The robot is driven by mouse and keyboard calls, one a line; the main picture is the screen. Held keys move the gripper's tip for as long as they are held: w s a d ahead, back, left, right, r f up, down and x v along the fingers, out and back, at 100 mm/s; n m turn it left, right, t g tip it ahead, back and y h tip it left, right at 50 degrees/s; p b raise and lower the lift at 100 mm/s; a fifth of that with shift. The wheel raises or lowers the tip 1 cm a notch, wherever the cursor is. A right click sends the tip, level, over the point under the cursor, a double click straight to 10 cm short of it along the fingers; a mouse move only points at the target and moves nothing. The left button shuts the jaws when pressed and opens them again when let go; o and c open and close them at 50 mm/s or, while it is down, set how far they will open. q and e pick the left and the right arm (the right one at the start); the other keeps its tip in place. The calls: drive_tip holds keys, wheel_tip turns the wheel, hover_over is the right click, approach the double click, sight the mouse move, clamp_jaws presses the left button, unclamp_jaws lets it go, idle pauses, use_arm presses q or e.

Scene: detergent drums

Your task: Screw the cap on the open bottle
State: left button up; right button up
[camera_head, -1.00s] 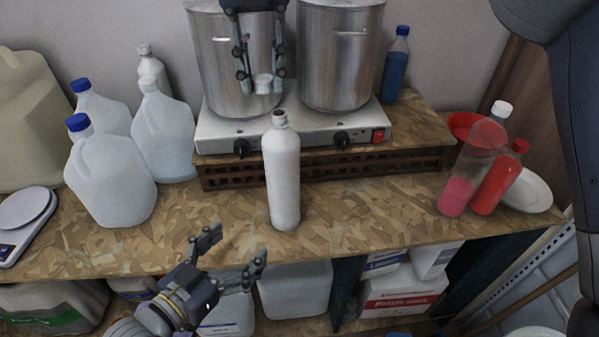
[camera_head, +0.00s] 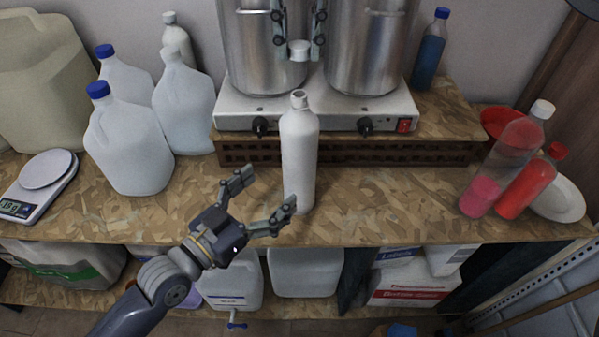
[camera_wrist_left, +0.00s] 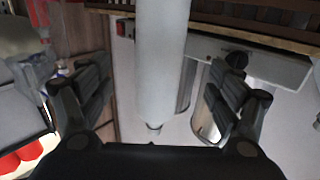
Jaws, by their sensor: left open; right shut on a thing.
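The open white bottle (camera_head: 299,155) stands upright near the front edge of the wooden worktop, its dark mouth uncovered. The white cap (camera_head: 299,48) is held between the fingertips of my right gripper (camera_head: 298,44), which comes down from the top of the head view, above and behind the bottle's mouth. My left gripper (camera_head: 268,200) is open and empty, just left of the bottle's lower part, with one fingertip close to it. In the left wrist view the bottle (camera_wrist_left: 162,60) shows between the open fingers of my left gripper (camera_wrist_left: 160,95), apart from both.
A hot plate (camera_head: 340,112) with two steel pots (camera_head: 366,50) stands behind the bottle on a raised shelf. Jugs (camera_head: 128,150) and a scale (camera_head: 40,180) are at left. A pink bottle (camera_head: 510,150) and a red bottle (camera_head: 527,188) are at right. The worktop between is clear.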

sight(299, 163)
use_arm(q)
drive_tip(key=x, duration=0.9)
drive_tip(key=shift+w+d, duration=0.2)
drive_tip(key=shift+w, duration=0.1)
drive_tip(key=c, duration=1.6)
use_arm(e)
drive_tip(key=shift+f, duration=2.5)
